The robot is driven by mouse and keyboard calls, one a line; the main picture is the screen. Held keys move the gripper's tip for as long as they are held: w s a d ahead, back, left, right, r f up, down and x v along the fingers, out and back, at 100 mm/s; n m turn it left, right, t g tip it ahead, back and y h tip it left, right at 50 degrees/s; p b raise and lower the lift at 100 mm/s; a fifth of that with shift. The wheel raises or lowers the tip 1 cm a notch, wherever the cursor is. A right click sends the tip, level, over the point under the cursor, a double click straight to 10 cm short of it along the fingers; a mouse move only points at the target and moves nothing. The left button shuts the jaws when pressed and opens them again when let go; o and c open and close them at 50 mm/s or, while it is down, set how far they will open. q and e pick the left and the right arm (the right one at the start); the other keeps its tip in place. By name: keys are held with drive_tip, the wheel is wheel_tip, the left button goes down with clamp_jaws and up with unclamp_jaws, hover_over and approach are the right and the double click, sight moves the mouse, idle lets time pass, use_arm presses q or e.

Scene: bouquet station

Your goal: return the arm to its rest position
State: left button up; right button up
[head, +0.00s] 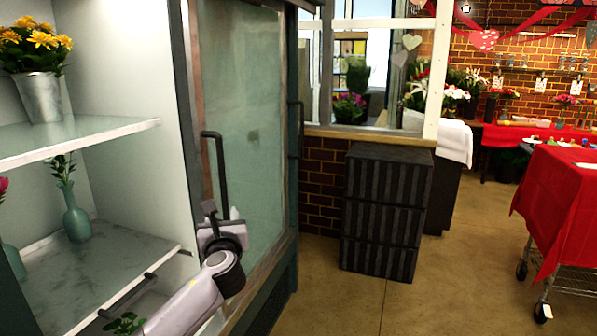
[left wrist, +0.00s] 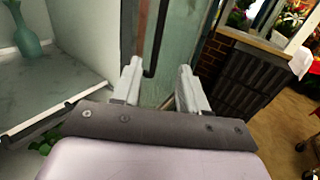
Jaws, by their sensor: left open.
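My left arm reaches in from the bottom of the head view. Its gripper (head: 222,222) is in front of the cooler's glass door, close to the lower end of the door's dark handle (head: 221,165). In the left wrist view the two fingers of the left gripper (left wrist: 158,84) stand wide apart with nothing between them. The handle (left wrist: 158,40) shows beyond the fingertips there, apart from them as far as I can tell. My right gripper is in neither view.
The cooler stands open at left, with shelves (head: 90,140) holding a metal bucket of yellow flowers (head: 40,95) and a teal vase (head: 75,212). A dark slatted cabinet (head: 385,212) stands beyond the door. A red-draped cart (head: 565,205) is at right. The floor between is clear.

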use_arm(q)
drive_tip(key=s+d+f+n+g+h, duration=0.1)
drive_tip(key=s+f+n+g+h, duration=0.2)
drive_tip(key=s+f+n, duration=0.75)
drive_tip(key=s+d+f+n+g+h, duration=0.15)
drive_tip(key=s+f+n, duration=0.45)
drive_tip(key=f, duration=1)
drive_tip(key=s+a+f+n+g+h, duration=0.1)
drive_tip(key=s+a+f+n, duration=0.1)
drive_tip(key=s+n, duration=0.5)
drive_tip(key=s+a+f+n+g+h, duration=0.1)
drive_tip(key=s+a+f+n, duration=0.2)
drive_tip(key=s, duration=1.5)
drive_tip(key=a+n, duration=0.1)
drive_tip(key=n, duration=0.3)
drive_tip(key=shift+f, duration=0.2)
